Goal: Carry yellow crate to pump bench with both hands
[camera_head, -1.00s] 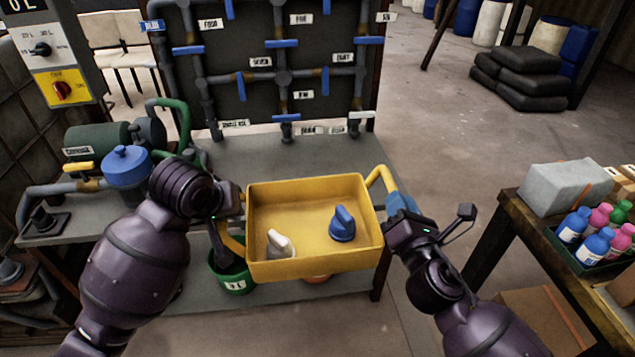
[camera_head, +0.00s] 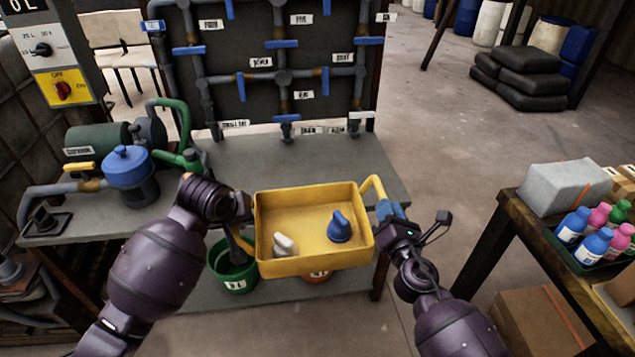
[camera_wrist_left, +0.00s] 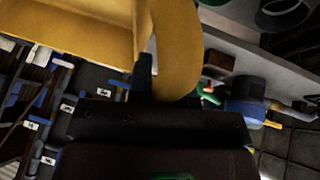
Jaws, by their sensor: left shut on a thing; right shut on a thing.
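The yellow crate (camera_head: 315,263) is held up between my two grippers, in front of the bench's front edge in the head view. It looks about level. A white handle-like piece (camera_head: 284,244) and a blue one (camera_head: 340,227) lie in it. My left gripper (camera_head: 246,222) is shut on the crate's left handle, which also shows in the left wrist view (camera_wrist_left: 176,50). My right gripper (camera_head: 388,212) is shut on the right handle (camera_head: 374,186). The pump bench (camera_head: 265,160) has a grey top with a clear middle. The crate hides part of its front edge.
A green pump (camera_head: 95,140) and a blue-lidded strainer (camera_head: 128,165) fill the bench's left side. A pipe board (camera_head: 285,75) rises at the back. A green bucket (camera_head: 233,272) sits on the lower shelf. A side table (camera_head: 535,222) with bottles stands at right.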

